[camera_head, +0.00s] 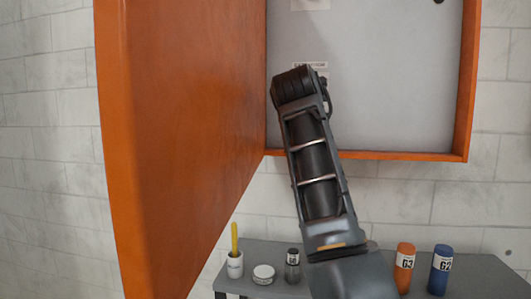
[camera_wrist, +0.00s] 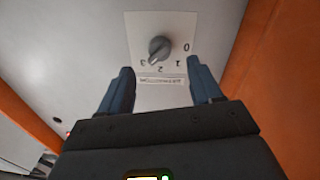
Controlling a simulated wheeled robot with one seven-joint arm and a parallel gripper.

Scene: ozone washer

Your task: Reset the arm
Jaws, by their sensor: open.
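My gripper (camera_wrist: 163,84) is open in the wrist view, with its two blue-grey fingers apart and nothing between them. Beyond the fingertips is a grey rotary knob (camera_wrist: 158,48) on a white plate (camera_wrist: 137,27) marked 0, 1, 2 and 3. The fingers do not appear to touch the knob. Its exact setting is hard to read. In the head view my arm reaches up into the open orange cabinet (camera_head: 465,80), and the gripper is hidden behind the arm's end.
The orange cabinet door (camera_head: 185,130) stands open on the left, close to my arm. Below, a grey shelf (camera_head: 262,250) holds a white cup (camera_head: 235,265) with a yellow stick, a white jar (camera_head: 263,274), a dark bottle (camera_head: 292,266), an orange bottle (camera_head: 404,267) and a blue bottle (camera_head: 440,269).

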